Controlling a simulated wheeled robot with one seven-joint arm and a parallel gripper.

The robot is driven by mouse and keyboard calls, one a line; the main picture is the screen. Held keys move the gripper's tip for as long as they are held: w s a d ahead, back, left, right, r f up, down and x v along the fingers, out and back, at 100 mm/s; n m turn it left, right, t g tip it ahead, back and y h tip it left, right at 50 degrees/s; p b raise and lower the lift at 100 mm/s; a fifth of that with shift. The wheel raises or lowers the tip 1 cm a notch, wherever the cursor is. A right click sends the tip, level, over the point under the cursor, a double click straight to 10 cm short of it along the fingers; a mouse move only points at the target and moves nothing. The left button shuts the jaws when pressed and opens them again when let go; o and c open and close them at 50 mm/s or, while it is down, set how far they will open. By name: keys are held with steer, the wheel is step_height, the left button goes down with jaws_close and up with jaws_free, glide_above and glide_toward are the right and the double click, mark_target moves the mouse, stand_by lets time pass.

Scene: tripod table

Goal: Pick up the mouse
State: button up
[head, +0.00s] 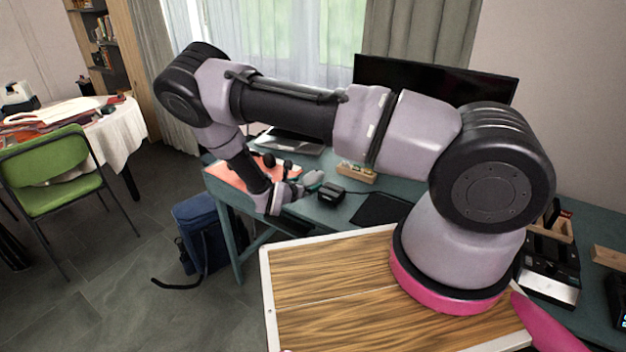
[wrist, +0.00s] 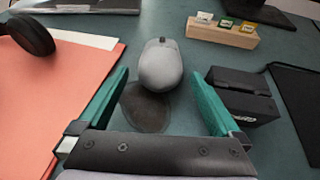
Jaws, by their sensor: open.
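The mouse (wrist: 160,66) is light grey and rounded, and lies on the teal desk in the wrist view. Its near end overlaps the far edge of a dark round patch (wrist: 146,108) on the desk. My gripper (wrist: 165,80) is open, with one green finger on each side and the mouse between and slightly beyond the fingertips. Nothing is held. In the head view my gripper (head: 290,190) hangs low over the desk (head: 355,185), where the mouse is hard to make out.
A black box (wrist: 240,92) stands close to the right finger. A wooden holder (wrist: 222,34) is behind it. An orange folder (wrist: 50,90) with black headphones (wrist: 30,34) lies left. A black mat (wrist: 300,100) is at right. A monitor (head: 435,80) stands at the back.

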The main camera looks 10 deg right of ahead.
mark_target(307, 182)
steer(key=x, duration=0.3)
steer(key=shift+r, duration=0.1)
steer(key=c, duration=1.3)
